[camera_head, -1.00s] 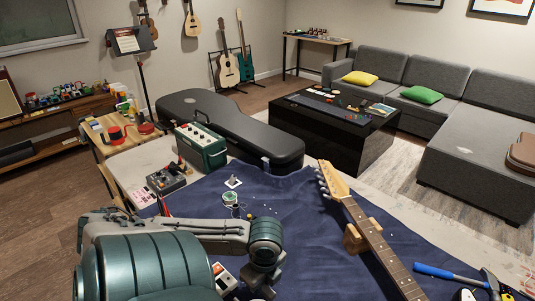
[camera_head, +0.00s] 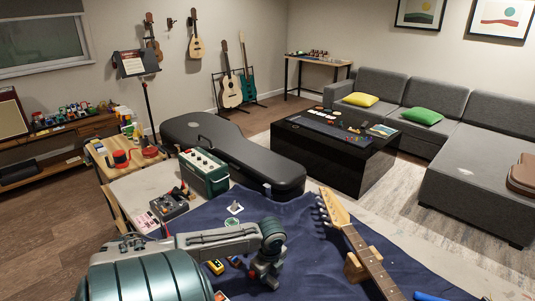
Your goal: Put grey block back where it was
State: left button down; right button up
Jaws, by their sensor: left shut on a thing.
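My left arm comes in from the lower left in the head view. Its gripper (camera_head: 265,278) points down over the dark blue cloth (camera_head: 310,255) at the front of the workbench. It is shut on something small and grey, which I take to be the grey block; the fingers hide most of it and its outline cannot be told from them. I cannot tell whether it touches the cloth. My right gripper is not in view.
A guitar neck (camera_head: 368,255) rests on a wooden support (camera_head: 354,268) right of the gripper. A yellow item (camera_head: 216,267) lies left of it. A green amplifier (camera_head: 203,172), a pedal (camera_head: 170,204) and a black guitar case (camera_head: 245,158) stand behind. Cloth between gripper and neck is clear.

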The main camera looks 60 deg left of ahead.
aim_at(269, 278)
pick_arm(q)
jog(key=shift+f, duration=0.4)
jog(key=shift+f, duration=0.1)
jog(key=c, duration=1.3)
grip_release()
jog(key=shift+r, duration=0.2)
notch_tip(269, 278, up, 12)
jog(key=shift+d, duration=0.45)
jog(key=shift+w+f, duration=0.1)
